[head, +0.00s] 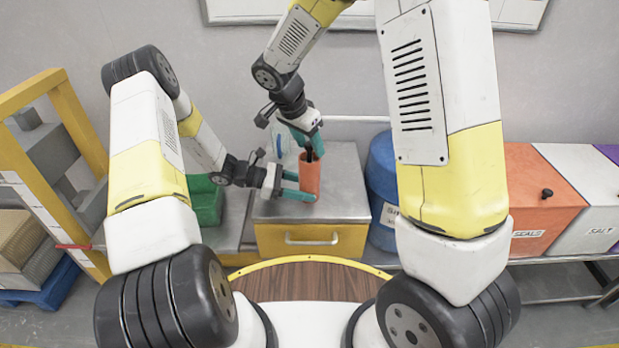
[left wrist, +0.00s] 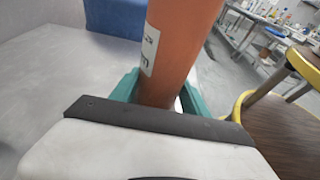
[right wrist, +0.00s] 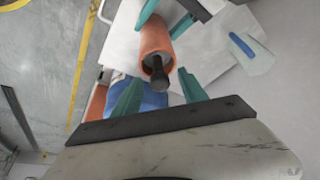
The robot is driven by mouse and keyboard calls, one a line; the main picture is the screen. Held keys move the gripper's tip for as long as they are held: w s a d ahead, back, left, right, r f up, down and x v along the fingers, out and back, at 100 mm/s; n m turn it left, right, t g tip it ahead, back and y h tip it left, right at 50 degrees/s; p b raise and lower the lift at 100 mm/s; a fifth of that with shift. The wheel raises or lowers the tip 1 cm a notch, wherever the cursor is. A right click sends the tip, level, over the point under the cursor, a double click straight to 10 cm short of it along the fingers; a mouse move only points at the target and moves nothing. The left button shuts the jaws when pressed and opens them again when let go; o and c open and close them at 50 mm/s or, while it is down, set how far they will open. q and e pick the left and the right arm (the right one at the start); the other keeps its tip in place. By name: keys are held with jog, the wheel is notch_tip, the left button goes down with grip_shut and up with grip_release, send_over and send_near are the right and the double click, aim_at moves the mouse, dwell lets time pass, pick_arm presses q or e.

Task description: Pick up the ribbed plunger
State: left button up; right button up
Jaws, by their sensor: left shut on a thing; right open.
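An orange cylinder (head: 310,178) with a pale label stands upright over the metal-topped cabinet. My left gripper (head: 306,190) is shut around its lower part from the left; the left wrist view shows the cylinder (left wrist: 178,48) between the teal fingers. The dark plunger (head: 309,153) sticks up out of the cylinder's top. In the right wrist view the plunger (right wrist: 158,72) shows end-on as a dark knob on a shaft. My right gripper (head: 310,143) is open above it, pointing down. Its fingers (right wrist: 158,90) are on either side of the knob, apart from it. Ribs are too small to tell.
The cabinet (head: 345,170) has a yellow drawer front. A blue drum (head: 382,180) stands just right of it, with orange and white bins (head: 540,190) further right. A green bin (head: 205,203) stands left. A clear piece with a blue strip (right wrist: 245,45) lies near the cylinder.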

jog(key=shift+f, duration=0.3)
grip_shut()
dwell(1.2)
